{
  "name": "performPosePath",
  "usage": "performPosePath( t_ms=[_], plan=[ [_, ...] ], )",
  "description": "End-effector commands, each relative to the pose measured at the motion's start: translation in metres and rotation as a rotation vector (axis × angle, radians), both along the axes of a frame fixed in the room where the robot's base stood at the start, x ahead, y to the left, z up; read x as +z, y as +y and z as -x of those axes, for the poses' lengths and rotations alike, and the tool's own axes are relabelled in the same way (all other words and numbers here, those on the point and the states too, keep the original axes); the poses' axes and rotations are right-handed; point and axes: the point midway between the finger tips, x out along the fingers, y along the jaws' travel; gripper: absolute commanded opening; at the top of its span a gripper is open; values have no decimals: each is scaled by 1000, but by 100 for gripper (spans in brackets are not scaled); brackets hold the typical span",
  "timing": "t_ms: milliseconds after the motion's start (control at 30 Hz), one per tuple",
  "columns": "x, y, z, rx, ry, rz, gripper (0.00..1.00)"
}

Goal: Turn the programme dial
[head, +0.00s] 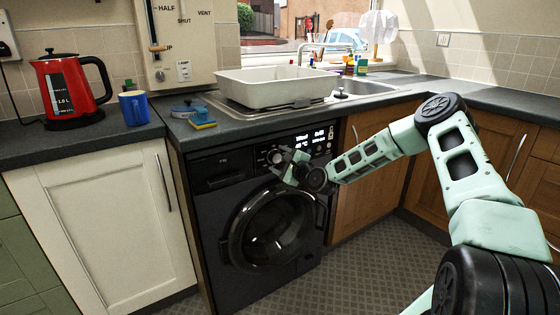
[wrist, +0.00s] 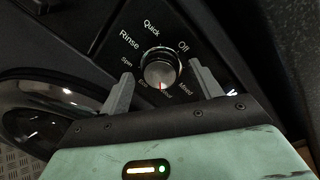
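The programme dial (wrist: 160,68) is a round silver knob on the black washing machine's (head: 225,200) control panel. In the wrist view, printed labels ring it, including Rinse, Quick, Off, Spin and Mixed. Its red mark is at the bottom, towards a small label that looks like Wool. My gripper (wrist: 160,70) is open, with one finger on each side of the dial and a visible gap to both. In the head view my gripper (head: 282,160) is at the panel and partly covers the dial. The lit display (head: 312,140) seems to read Wool.
The machine's round door (head: 272,230) is shut, just below my gripper. The worktop edge overhangs above the panel. The floor in front is clear.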

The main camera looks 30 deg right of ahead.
Motion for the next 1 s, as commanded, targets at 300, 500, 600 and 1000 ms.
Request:
performPosePath(
  t_ms=[300,500,600,1000],
  plan=[
    [1,0,4,0,-1,0,64],
    [3,-4,34,-1,1,-1,64],
    [4,-6,58,-2,1,-2,64],
    [9,-14,146,-2,1,-1,64]
  ],
)
